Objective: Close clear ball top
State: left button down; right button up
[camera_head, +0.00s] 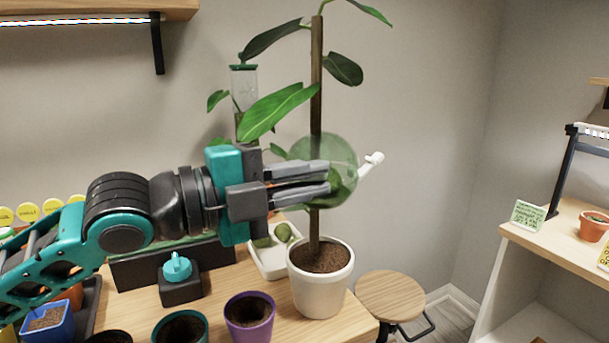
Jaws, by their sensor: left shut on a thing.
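A clear greenish ball (338,152) sits at the stem (316,75) of a tall potted plant. The stem passes behind or through the ball; I cannot tell which. A white knobbed piece (373,160) sticks out at the ball's right side. My left gripper (327,177) reaches in from the left, with its fingers over the ball's left and middle part. It is shut on the ball. The fingers hide part of the ball, and I cannot tell whether its halves meet. My right gripper is out of view.
The plant stands in a white pot (320,291) near the table's right edge. Purple (250,316) and teal (181,328) pots stand in front. A white tray (268,266) lies behind. A stool (390,295) and a shelf (560,250) are to the right.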

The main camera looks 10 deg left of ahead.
pick_arm(q)
jog(key=c, duration=1.2)
grip_release()
jog(key=shift+r, duration=0.1)
